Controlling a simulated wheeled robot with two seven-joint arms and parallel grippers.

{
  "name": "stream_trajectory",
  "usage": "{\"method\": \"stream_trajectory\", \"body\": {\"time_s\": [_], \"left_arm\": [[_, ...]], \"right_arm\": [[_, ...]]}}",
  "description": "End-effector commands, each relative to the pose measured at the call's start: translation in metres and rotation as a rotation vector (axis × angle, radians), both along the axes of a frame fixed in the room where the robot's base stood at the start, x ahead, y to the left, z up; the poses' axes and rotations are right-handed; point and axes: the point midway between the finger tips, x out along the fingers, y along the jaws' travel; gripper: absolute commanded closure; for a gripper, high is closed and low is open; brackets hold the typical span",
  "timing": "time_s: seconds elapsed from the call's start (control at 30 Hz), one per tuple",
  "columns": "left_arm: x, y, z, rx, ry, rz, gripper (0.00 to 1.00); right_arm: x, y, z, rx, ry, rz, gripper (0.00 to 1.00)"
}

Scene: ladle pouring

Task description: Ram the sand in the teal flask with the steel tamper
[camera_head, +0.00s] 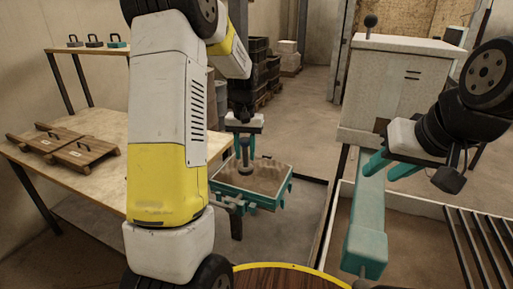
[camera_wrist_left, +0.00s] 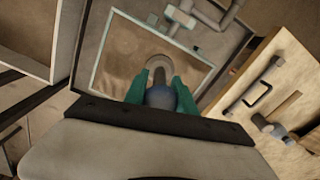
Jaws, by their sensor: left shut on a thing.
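The teal flask (camera_head: 262,203) is a shallow square frame filled with brown sand, beyond my left arm in the head view. Its pale rim (camera_wrist_left: 112,48) and sand also show in the left wrist view. The steel tamper (camera_head: 247,169) stands about upright over the sand, its round foot down; I cannot tell whether it touches. My left gripper (camera_head: 245,139) is shut on the tamper's upper end. In the wrist view its teal fingers (camera_wrist_left: 161,97) flank the tamper's rounded top. My right gripper (camera_head: 388,170) is at the right, its two teal fingers apart and empty.
Small handled blocks (camera_head: 93,41) sit on a shelf behind. A teal beam (camera_head: 365,225) stands below my right gripper. A pale cabinet (camera_head: 395,85) and dark crates (camera_head: 262,70) stand farther back.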

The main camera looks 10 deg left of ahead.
Motion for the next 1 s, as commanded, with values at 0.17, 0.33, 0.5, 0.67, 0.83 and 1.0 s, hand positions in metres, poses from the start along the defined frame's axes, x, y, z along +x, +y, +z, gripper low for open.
{"method": "stream_trajectory", "body": {"time_s": [0.17,0.33,0.5,0.67,0.83,1.0], "left_arm": [[0.005,0.025,0.000,0.000,-0.001,0.004,1.00],[0.009,0.048,0.000,0.000,-0.001,0.005,1.00],[0.013,0.067,-0.001,0.000,-0.001,0.003,1.00],[0.014,0.072,-0.001,0.000,-0.001,0.001,1.00],[0.014,0.072,-0.001,0.000,-0.001,0.001,1.00],[0.014,0.072,-0.001,0.000,-0.001,0.001,1.00]], "right_arm": [[0.000,0.000,0.000,0.000,0.000,0.000,0.64],[0.000,0.000,0.000,0.000,0.000,0.000,0.64],[0.000,0.000,0.000,0.000,0.000,0.000,0.64],[0.000,0.000,0.000,0.000,0.000,0.000,0.64],[0.000,0.000,0.000,0.000,0.000,0.000,0.64],[0.000,0.000,0.000,0.000,0.000,0.000,0.64]]}}
